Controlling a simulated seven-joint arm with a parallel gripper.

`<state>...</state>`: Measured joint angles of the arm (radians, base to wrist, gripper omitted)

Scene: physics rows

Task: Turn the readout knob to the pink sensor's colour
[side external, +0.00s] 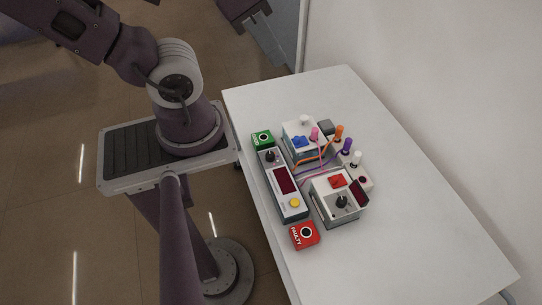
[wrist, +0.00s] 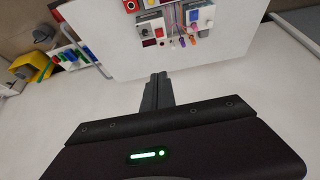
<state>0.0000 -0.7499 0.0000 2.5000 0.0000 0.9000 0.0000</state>
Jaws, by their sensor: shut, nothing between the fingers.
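In the side external view, a long pale box (side external: 292,206) lies along the table's near side, with a dark red display (side external: 285,180), a dark knob (side external: 270,156) and a yellow button (side external: 295,202). A second box (side external: 325,190) carries a red switch (side external: 338,182), a black knob (side external: 342,202) and a small dark red display (side external: 359,191). The knobs' pointing directions are too small to read. My gripper (wrist: 157,78) is shut and empty in the wrist view, apart from the equipment.
Orange (side external: 339,133), purple (side external: 347,146) and white (side external: 356,158) pegs stand on the right, with cables running among the boxes. A green tile (side external: 263,138) and a red "FAULTY" tile (side external: 304,235) flank the long box. The white table (side external: 430,235) is clear towards the right.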

